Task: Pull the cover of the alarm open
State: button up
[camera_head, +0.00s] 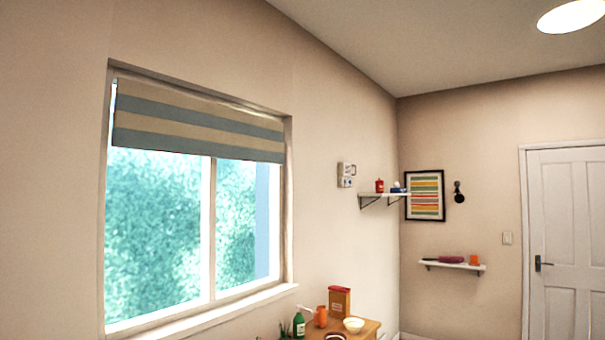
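A small white wall box (346,175), which looks like the alarm, is mounted on the left wall between the window and the corner. It is small and far off, and I cannot tell how its cover stands. My gripper is not in view.
A wall shelf (384,196) with a red item (379,186) and a blue item (398,189) is just right of the box. Below, a wooden table (371,328) holds a brown box (339,302), a bowl (353,325) and a green bottle (299,324). A white door (565,240) stands at right.

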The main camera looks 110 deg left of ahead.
aim_at(347, 168)
jog(key=u, duration=3.4)
jog(key=i+z, duration=0.4)
jog(key=i, duration=0.6)
jog(key=i+z, duration=0.1)
jog(key=i, duration=0.6)
jog(key=i+j+z, duration=0.1)
jog(key=i, duration=0.6)
jog(key=i+z, duration=0.15)
jog(key=i, duration=1.9)
jog(key=i+u, duration=0.75)
jog(key=i+l+u, duration=0.2)
jog(key=i+u, duration=0.15)
jog(key=i, duration=0.15)
